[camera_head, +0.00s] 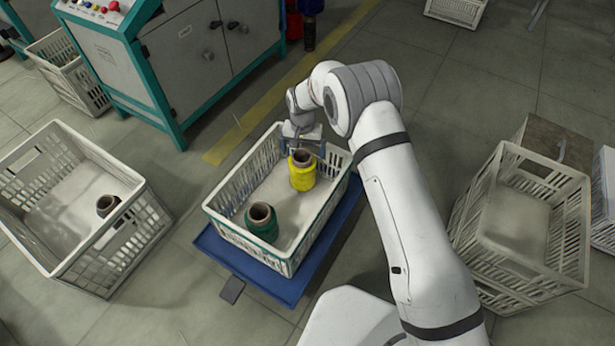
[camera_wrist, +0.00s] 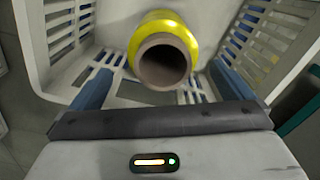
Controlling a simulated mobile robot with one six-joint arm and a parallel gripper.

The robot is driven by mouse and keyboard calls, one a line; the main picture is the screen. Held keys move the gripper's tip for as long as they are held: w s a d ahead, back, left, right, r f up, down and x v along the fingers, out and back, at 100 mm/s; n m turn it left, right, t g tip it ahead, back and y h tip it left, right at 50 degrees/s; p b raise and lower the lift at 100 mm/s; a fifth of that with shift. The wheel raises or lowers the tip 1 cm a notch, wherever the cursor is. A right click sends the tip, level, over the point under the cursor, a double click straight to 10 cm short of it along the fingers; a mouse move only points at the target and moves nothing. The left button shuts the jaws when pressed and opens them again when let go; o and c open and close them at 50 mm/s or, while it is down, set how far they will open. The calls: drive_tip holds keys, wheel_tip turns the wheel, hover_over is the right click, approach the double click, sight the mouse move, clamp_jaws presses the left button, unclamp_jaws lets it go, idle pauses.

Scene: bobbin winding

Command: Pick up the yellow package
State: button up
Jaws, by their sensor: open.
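The yellow package (camera_head: 302,172) is a yellow-wound bobbin with a brown hollow core. It stands upright in the white crate (camera_head: 228,226), toward the crate's far end. In the wrist view the yellow package (camera_wrist: 163,48) shows its open core end, ahead of my gripper and between the lines of its two fingers. My gripper (camera_head: 304,146) is at the far side of the package, over the crate. In the wrist view my gripper (camera_wrist: 160,92) has its blue fingers wide apart and nothing between them is held. Contact with the package cannot be told.
A green bobbin (camera_head: 262,222) stands in the same crate, nearer the front. The crate sits on a blue platform (camera_head: 240,262). A left crate (camera_head: 40,195) holds a dark bobbin (camera_head: 108,205). An empty-looking crate (camera_head: 515,225) stands right. A teal-framed cabinet (camera_head: 205,55) is behind.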

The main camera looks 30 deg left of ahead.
sight(302, 160)
drive_tip(key=f+b, duration=0.1)
drive_tip(key=f, duration=0.2)
drive_tip(key=f+b, duration=0.2)
drive_tip(key=shift+a+f, duration=0.2)
drive_tip(key=shift+f, duration=0.2)
drive_tip(key=shift+r, duration=0.1)
drive_tip(key=c, duration=1.4)
drive_tip(key=shift+o, duration=0.2)
